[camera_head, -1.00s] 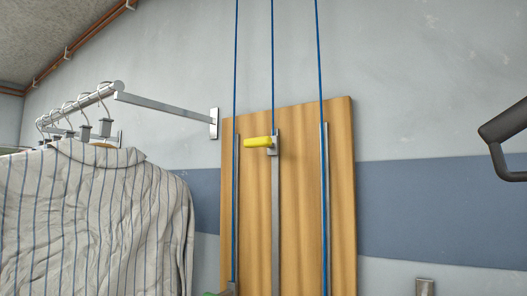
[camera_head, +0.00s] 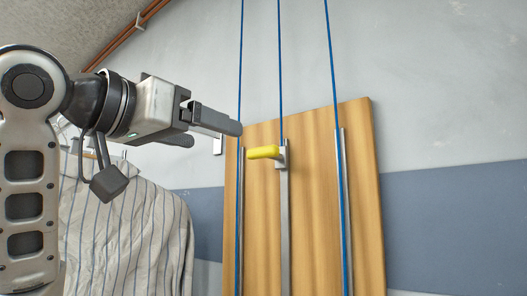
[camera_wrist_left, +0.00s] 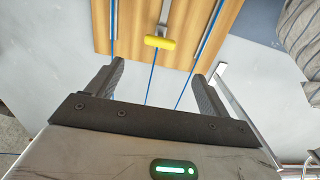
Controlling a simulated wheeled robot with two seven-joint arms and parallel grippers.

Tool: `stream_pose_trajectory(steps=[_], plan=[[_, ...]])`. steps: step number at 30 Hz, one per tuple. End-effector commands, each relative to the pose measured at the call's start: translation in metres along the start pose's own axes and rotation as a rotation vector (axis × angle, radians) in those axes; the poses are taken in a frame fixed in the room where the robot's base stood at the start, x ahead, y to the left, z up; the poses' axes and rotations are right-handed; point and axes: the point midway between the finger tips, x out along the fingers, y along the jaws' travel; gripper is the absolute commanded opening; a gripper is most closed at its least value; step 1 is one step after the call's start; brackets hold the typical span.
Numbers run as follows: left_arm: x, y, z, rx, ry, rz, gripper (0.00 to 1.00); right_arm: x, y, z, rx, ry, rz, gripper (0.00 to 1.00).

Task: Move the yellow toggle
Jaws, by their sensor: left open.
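The yellow toggle (camera_head: 264,152) is a short bar sticking out to the left from a grey bracket on a metal rail. The rail runs up the middle of a wooden board (camera_head: 310,200) on the wall. My left gripper (camera_head: 215,134) is open and empty, to the left of the toggle and slightly higher in the head view, apart from it. In the left wrist view the toggle (camera_wrist_left: 159,42) shows beyond the gap between the two open fingers (camera_wrist_left: 158,72). My right gripper is not in view.
Blue cords (camera_head: 281,70) run up the wall from the board, with metal rails at both sides of it. A striped shirt (camera_head: 140,235) hangs at the left, partly behind my left arm. The wall right of the board is clear.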

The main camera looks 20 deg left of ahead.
Motion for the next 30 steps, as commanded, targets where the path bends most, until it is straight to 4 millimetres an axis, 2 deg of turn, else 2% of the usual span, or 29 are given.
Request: stream_pose_trajectory(steps=[12, 18, 24, 30], plan=[[0.091, 0.001, -0.002, -0.002, -0.005, 0.002, 0.80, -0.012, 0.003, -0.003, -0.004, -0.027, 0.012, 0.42], [0.125, 0.000, -0.002, -0.001, -0.003, 0.001, 0.80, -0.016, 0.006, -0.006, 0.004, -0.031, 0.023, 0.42], [0.140, 0.000, -0.001, 0.000, 0.000, 0.000, 0.80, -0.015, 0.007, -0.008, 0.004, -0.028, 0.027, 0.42], [0.142, 0.000, 0.000, 0.000, 0.001, 0.000, 0.80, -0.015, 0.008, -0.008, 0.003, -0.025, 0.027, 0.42]])
